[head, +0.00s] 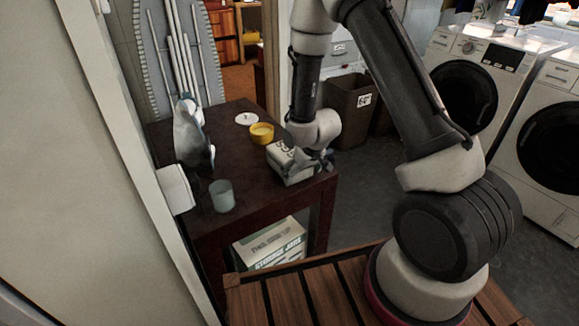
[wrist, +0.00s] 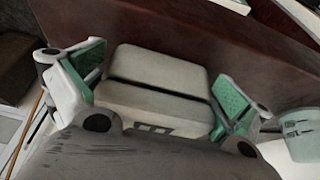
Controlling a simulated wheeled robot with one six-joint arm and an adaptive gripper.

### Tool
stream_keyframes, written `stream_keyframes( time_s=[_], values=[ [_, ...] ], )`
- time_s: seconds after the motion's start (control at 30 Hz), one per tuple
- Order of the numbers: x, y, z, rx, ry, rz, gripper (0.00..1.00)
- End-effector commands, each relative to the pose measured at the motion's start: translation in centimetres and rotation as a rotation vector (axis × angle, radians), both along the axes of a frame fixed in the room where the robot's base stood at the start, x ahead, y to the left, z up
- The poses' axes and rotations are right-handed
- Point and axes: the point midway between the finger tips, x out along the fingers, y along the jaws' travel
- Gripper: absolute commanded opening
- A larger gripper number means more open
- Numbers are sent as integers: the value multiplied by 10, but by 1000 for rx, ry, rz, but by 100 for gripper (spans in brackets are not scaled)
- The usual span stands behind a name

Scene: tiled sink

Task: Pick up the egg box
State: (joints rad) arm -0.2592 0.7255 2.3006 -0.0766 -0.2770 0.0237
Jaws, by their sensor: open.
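The egg box (head: 284,163), a pale grey-white carton with dark markings, sits on the dark brown table near its right front corner. My gripper (head: 316,161) is low over the table at the carton's right side and hides part of it. In the wrist view, the egg box (wrist: 152,103) lies between the two green-padded fingers of my gripper (wrist: 160,82). The fingers are open, one to each side of the carton. A gap shows on the left; I cannot tell whether the right pad touches it.
On the dark table (head: 245,186) stand a yellow bowl (head: 262,133), a white dish (head: 246,119), a clothes iron (head: 192,135) and a greenish cup (head: 222,196). A storage box (head: 270,245) is below. A brown bin (head: 350,105) and washing machines (head: 478,75) stand beyond.

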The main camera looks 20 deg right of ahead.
Motion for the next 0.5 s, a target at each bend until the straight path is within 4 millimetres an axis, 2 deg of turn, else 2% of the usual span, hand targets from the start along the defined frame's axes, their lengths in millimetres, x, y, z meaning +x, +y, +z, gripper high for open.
stream_keyframes(
  time_s=[0.23,0.4,0.5],
  values=[
    [1,0,-2,0,-1,0,98],
    [1,0,-2,0,0,0,67],
    [1,0,-2,0,0,0,53]
  ],
)
